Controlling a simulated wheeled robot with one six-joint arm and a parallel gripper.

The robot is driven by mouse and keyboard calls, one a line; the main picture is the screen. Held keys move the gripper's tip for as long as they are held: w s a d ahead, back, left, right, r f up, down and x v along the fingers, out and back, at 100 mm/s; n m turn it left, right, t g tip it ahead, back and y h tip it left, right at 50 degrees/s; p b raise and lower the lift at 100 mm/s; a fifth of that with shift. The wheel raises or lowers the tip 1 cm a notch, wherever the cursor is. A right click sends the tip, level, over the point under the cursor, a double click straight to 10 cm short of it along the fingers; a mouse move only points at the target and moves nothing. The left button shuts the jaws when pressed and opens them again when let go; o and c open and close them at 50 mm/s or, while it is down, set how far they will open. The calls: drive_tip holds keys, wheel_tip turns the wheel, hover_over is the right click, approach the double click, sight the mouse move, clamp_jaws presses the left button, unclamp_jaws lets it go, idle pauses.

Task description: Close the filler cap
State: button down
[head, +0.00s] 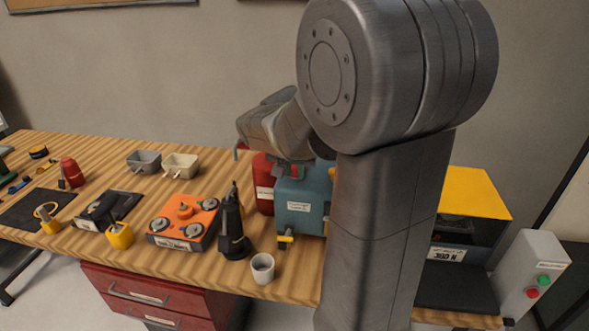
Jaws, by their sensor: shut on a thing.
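A teal tank-like box (302,208) with a white label and a small yellow-and-black tap low on its front stands at the bench's front edge. My gripper (296,171) is at the top of this box, small and partly covered by my own wrist. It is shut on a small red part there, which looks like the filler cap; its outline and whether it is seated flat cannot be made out. My large grey arm link hides the right side of the box.
A red container (263,183) stands against the box's left. A black upright tool (233,228), a grey cup (262,268) and an orange unit with knobs (184,220) are left of it. A yellow-topped machine (472,192) and a button box (532,275) stand right.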

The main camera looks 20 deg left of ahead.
drive_tip(key=f+b, duration=0.1)
drive_tip(key=b, duration=0.2)
drive_tip(key=shift+s+t, duration=0.1)
drive_tip(key=shift+t, duration=0.2)
drive_tip(key=shift+f+b, duration=0.15)
drive_tip(key=shift+b, duration=0.9)
drive_tip(key=shift+s+t+b, duration=0.1)
drive_tip(key=shift+t+b, duration=0.3)
drive_tip(key=shift+b, duration=0.35)
drive_tip(key=c, duration=1.3)
unclamp_jaws()
drive_tip(key=shift+r, duration=0.2)
drive_tip(key=v, duration=1.3)
drive_tip(key=shift+s+d+r+b, duration=0.2)
drive_tip(key=shift+s+r+b, duration=0.1)
drive_tip(key=shift+b, duration=0.1)
drive_tip(key=shift+f, duration=0.1)
